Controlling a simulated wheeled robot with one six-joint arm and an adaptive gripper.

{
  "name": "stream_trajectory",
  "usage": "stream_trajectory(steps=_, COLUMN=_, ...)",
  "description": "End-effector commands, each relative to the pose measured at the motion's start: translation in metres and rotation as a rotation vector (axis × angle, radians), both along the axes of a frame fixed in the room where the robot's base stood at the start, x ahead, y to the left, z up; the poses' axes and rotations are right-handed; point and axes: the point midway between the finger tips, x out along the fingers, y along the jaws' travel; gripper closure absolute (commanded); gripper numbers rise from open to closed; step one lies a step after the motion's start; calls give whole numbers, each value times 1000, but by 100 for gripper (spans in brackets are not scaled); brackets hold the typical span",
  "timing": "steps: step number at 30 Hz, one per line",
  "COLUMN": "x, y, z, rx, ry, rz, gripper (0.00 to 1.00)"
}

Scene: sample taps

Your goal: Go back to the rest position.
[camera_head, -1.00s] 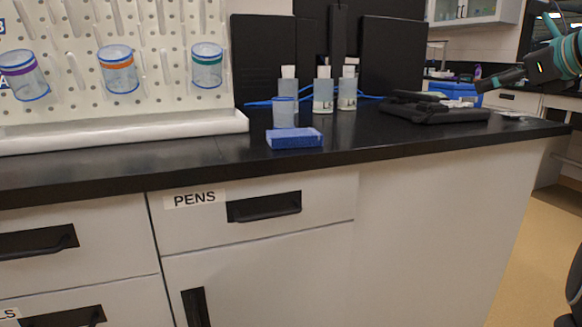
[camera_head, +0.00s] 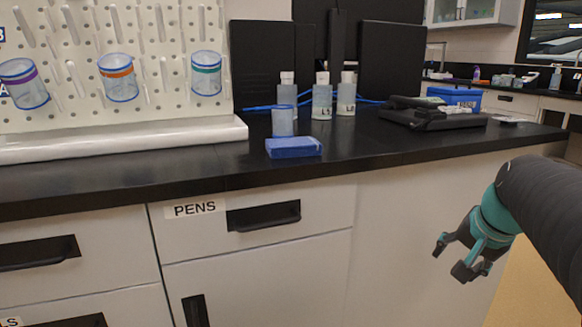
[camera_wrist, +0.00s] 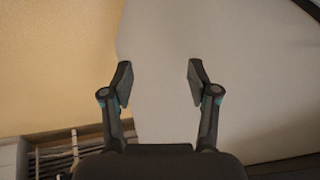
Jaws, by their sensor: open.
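My gripper (camera_head: 452,259) is open and empty in the head view. It hangs at the right, below the counter's front edge, in front of the plain white cabinet side. In the wrist view my gripper (camera_wrist: 160,82) shows two dark fingers spread apart with nothing between them. Behind the fingers are a pale panel and a tan floor.
The black counter (camera_head: 400,150) holds a blue box (camera_head: 293,147), a clear cup (camera_head: 283,121), several bottles and a black device (camera_head: 432,112). Banded cups hang on the pegboard at left. A drawer labelled PENS (camera_head: 263,216) is shut. Tan floor (camera_head: 530,270) lies at lower right.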

Motion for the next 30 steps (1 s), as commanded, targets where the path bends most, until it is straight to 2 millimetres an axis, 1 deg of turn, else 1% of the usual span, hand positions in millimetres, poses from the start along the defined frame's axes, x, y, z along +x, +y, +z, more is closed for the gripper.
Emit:
stream_trajectory(steps=1, x=-20, y=21, z=-11, rx=-66, ry=29, rz=107, gripper=40)
stream_trajectory(steps=3, x=-46, y=43, z=-29, rx=-150, ry=64, rz=240, gripper=40)
stream_trajectory(steps=5, x=-67, y=60, z=-43, rx=-210, ry=86, rz=341, gripper=40)
stream_trajectory(steps=6, x=-81, y=71, z=-51, rx=-242, ry=98, rz=397, gripper=40)
stream_trajectory(steps=9, x=-112, y=95, z=-68, rx=-296, ry=111, rz=500, gripper=40)
stream_trajectory(steps=12, x=-134, y=115, z=-75, rx=-325, ry=99, rz=580, gripper=40)
stream_trajectory(steps=14, x=-141, y=126, z=-72, rx=-333, ry=73, rz=616, gripper=40)
stream_trajectory(steps=16, x=-143, y=136, z=-62, rx=-346, ry=37, rz=649, gripper=40)
stream_trajectory(steps=18, x=-144, y=143, z=-56, rx=-352, ry=16, rz=671, gripper=40)
stream_trajectory(steps=30, x=-145, y=144, z=-56, rx=-353, ry=14, rz=674, gripper=40)
